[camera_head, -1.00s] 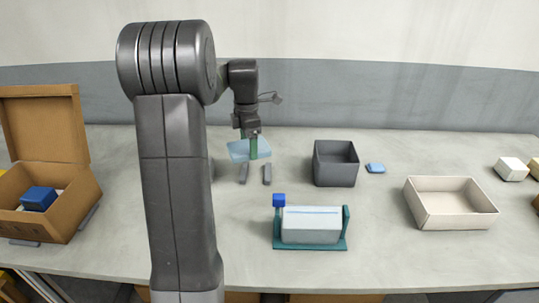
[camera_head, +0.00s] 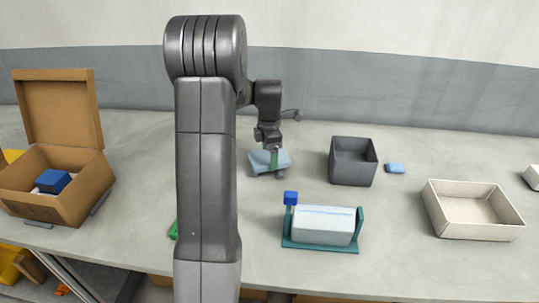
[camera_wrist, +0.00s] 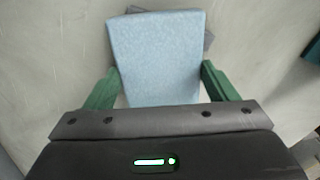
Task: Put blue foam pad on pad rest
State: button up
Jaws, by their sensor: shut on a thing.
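A light blue foam pad (camera_head: 262,163) is between my gripper's fingers at the back middle of the table. In the wrist view the pad (camera_wrist: 155,55) fills the space between the two green fingers. My gripper (camera_head: 273,158), also in the wrist view (camera_wrist: 160,75), is shut on it. The pad rest seems to be the grey bars under the pad; a bit of one bar (camera_head: 282,175) shows at its right, and a grey edge (camera_wrist: 209,40) shows beyond it in the wrist view. The rest is mostly hidden, and I cannot tell if the pad touches it.
A dark grey bin (camera_head: 352,172) stands right of the pad, with a small blue piece (camera_head: 395,168) beside it. A teal stand (camera_head: 320,247) with a pale block is in front. A cream tray (camera_head: 473,235) is at right, an open cardboard box (camera_head: 85,195) at left.

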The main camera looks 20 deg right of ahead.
aim_at(269, 156)
jog(key=shift+f, duration=0.3)
jog(key=shift+f, duration=0.1)
jog(key=o, duration=0.9)
jog(key=shift+o, duration=0.2)
notch_tip(269, 156, up, 12)
